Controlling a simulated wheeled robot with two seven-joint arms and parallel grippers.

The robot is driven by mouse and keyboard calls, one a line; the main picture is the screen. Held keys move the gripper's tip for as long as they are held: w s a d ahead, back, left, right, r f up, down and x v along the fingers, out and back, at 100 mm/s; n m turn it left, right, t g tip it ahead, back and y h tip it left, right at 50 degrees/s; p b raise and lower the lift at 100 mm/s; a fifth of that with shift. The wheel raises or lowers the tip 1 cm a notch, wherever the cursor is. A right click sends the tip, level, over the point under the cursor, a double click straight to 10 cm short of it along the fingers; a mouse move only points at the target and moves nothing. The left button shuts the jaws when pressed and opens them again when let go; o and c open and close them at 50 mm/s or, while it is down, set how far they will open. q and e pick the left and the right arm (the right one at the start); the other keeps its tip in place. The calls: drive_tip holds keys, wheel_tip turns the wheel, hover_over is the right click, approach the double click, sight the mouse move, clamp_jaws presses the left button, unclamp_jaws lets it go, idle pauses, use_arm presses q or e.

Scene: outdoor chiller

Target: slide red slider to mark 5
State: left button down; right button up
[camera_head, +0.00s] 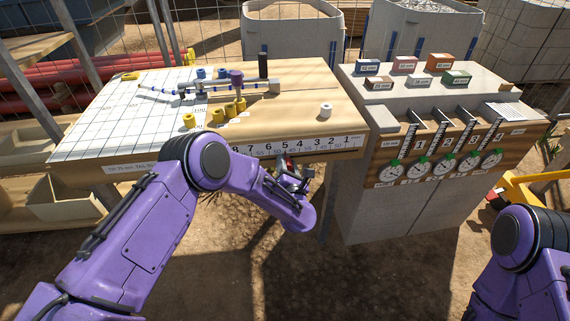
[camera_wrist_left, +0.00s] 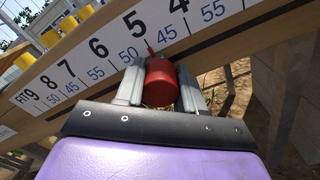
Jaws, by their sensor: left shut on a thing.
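The red slider (camera_wrist_left: 160,84) is a red cylinder at the front edge of the table, below a white number strip (camera_wrist_left: 97,48). My left gripper (camera_wrist_left: 158,92) is shut on it, with one grey finger on each side. A thin red pointer stands up from the slider. Its tip is just below the large 5, between the small numbers 50 and 45. In the head view the left gripper (camera_head: 291,172) is at the table's front edge beneath the strip (camera_head: 300,144), and my arm partly hides it. My right arm shows at the lower right, but its gripper is out of view.
The wooden table (camera_head: 300,90) bears yellow cylinders (camera_head: 218,115), a white cylinder (camera_head: 325,110), a black post (camera_head: 263,65) and a jointed blue-and-white rod. To the right stands a grey bench (camera_head: 380,200) with several dials and coloured blocks. Open ground lies in front of the table.

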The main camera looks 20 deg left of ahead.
use_arm(q)
drive_tip(key=c, duration=0.7)
unclamp_jaws()
drive_tip(key=shift+c, duration=0.2)
drive_tip(key=v, duration=1)
drive_tip(key=shift+s+b, duration=0.2)
drive_tip(key=shift+b, duration=0.1)
drive_tip(key=shift+d, duration=0.15)
